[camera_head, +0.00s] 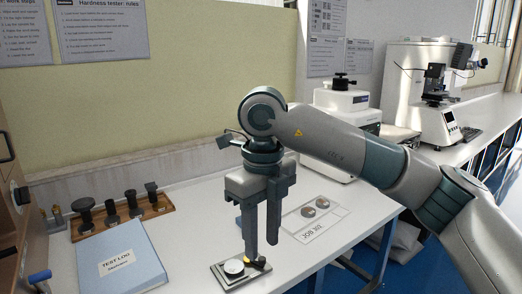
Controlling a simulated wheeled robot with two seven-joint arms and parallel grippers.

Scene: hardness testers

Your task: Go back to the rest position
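My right arm comes in from the right and bends down over the white table. My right gripper (263,246) points down with its two fingers apart, and nothing shows between them. Its fingertips are just behind and above a small dark plate (223,280) with a pale round disc (234,267) on it. My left gripper is out of view.
A blue test log (120,262) and a wooden rack (130,218) with dark parts are at the left. A tray with round samples (309,211) lies right of the gripper. A white tester (345,103) stands behind my arm. A panel rises behind the table.

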